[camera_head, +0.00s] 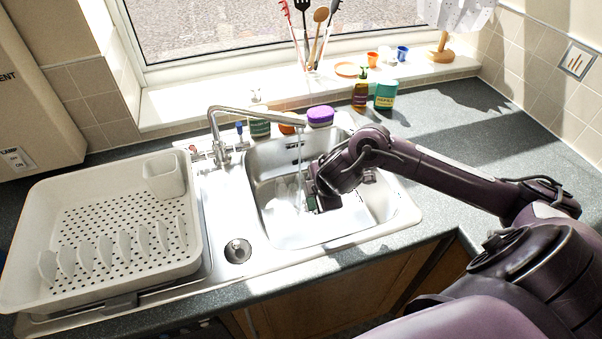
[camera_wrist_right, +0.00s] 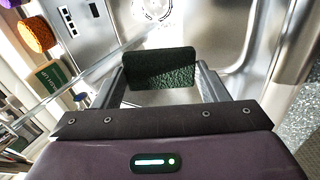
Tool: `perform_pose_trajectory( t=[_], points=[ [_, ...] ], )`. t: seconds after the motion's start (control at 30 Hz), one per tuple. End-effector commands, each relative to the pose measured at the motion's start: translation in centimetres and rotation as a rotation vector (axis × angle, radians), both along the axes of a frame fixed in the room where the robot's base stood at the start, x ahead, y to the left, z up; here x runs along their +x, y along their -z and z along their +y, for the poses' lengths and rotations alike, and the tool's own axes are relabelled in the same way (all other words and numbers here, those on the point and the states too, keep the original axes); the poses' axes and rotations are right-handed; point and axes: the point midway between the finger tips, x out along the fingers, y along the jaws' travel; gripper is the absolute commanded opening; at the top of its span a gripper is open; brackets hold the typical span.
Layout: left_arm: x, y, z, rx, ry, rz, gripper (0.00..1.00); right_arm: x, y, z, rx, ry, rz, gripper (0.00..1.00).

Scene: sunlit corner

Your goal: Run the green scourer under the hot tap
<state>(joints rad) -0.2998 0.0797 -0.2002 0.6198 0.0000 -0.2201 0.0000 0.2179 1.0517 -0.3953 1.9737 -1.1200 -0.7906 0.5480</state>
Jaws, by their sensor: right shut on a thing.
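The green scourer (camera_wrist_right: 160,68) is a dark, rough pad between the two fingertips of my right gripper (camera_wrist_right: 163,82) in the wrist view. In the head view my right gripper (camera_head: 318,203) is down inside the metal sink basin (camera_head: 268,222), and only a small dark green edge of the scourer shows. The chrome tap (camera_head: 217,128) arches over the basin. A thin stream of water (camera_head: 301,160) falls from its spout just left of my gripper. I cannot tell whether the stream touches the scourer. My left gripper is out of view.
A white dish rack (camera_head: 90,283) fills the left drainer. A purple-topped item (camera_head: 320,115), an orange item (camera_head: 288,122) and a green bottle (camera_head: 259,122) stand behind the basin. Soap bottles (camera_head: 385,95) stand further right. The right worktop (camera_head: 465,140) is mostly clear.

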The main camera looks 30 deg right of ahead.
Motion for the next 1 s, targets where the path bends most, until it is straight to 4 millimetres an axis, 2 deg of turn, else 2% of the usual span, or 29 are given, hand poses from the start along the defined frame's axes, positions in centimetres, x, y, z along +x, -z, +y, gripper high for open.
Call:
perform_pose_trajectory(
  t=[0.6,1.0],
  points=[
    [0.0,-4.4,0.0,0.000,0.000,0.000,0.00,-4.2,-3.7,0.5,-0.002,-0.001,0.002,0.49],
    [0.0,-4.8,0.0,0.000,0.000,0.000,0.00,-5.0,-4.0,0.7,0.000,0.000,0.000,0.49]
  ],
)
